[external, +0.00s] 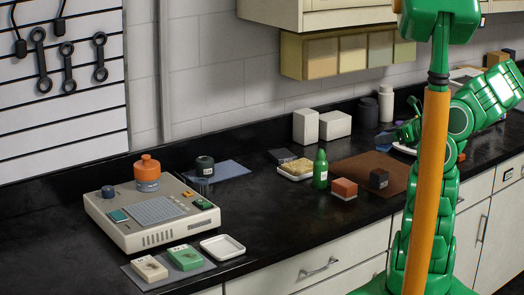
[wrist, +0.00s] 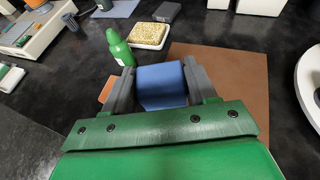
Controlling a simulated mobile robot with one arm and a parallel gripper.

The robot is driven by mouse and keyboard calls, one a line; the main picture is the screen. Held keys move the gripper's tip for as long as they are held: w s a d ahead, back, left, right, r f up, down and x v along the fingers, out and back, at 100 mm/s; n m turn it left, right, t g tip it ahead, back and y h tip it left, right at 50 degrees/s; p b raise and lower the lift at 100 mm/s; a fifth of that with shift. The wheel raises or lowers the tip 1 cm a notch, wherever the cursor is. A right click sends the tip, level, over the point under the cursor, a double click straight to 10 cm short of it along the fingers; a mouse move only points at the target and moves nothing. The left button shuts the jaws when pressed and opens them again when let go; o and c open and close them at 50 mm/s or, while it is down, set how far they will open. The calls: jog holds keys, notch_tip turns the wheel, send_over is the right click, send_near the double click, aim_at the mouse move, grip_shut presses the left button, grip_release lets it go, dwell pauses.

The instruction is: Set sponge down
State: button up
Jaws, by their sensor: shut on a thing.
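My gripper (wrist: 158,70) is shut on a blue block-shaped sponge (wrist: 162,88), which sits between the two grey fingers in the wrist view. The sponge is over the brown mat (wrist: 225,85), with its underside hidden. In the external view, my gripper (external: 408,130) is at the back of the brown mat (external: 350,167), partly behind my arm, and I cannot make out the sponge there. A yellow, rough-textured slab (wrist: 149,33) lies in a small white tray (external: 294,176) left of the mat.
A green bottle (external: 320,170) stands beside the tray. A beige device (external: 150,215) stands at left. The mat's right part is clear in the wrist view.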

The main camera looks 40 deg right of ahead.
jog(key=w+d+f, duration=0.1)
jog(key=w+f, duration=0.1)
jog(key=w+d+f, duration=0.2)
jog(key=w, duration=0.1)
jog(key=w+d+f, duration=0.2)
jog(key=w+f, duration=0.1)
jog(key=shift+w+d, duration=0.15)
jog(key=shift+w+d+f, duration=0.35)
jog(key=shift+w+f, duration=0.25)
jog(key=shift+f, duration=1.8)
jog(key=shift+f, duration=0.1)
jog(key=o, duration=1)
